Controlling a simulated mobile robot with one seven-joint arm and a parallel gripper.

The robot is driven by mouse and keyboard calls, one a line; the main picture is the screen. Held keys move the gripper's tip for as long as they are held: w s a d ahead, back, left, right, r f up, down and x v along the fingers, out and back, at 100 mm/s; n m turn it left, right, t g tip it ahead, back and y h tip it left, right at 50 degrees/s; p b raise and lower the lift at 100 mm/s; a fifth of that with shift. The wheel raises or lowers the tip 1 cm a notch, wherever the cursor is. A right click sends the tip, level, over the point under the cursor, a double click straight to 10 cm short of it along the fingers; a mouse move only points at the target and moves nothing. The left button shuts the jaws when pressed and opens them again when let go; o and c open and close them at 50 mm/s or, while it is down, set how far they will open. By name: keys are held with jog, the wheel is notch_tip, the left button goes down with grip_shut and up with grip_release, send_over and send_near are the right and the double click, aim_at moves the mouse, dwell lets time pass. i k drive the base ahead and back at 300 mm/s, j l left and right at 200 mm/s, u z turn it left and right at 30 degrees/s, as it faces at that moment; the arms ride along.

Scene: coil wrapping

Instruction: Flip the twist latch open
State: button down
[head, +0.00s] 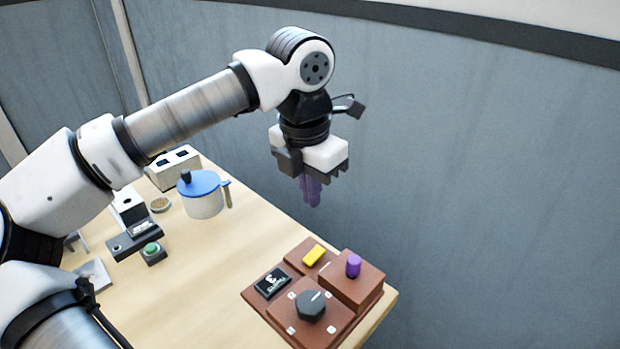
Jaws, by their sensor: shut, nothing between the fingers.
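A brown control unit (334,325) sits at the table's front right corner. I cannot tell for certain which of these is the twist latch. My gripper (312,201) has purple fingers and points down. It is shut and empty, in the air above and behind the brown unit, touching nothing.
A white pot with a blue lid (203,205) stands on the table (205,285) at the back. The table middle is clear.

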aim_at(316, 252)
jog(key=k+l, duration=0.35)
jog(key=l, duration=0.2)
jog(key=k+l, duration=0.35)
jog(key=l, duration=0.15)
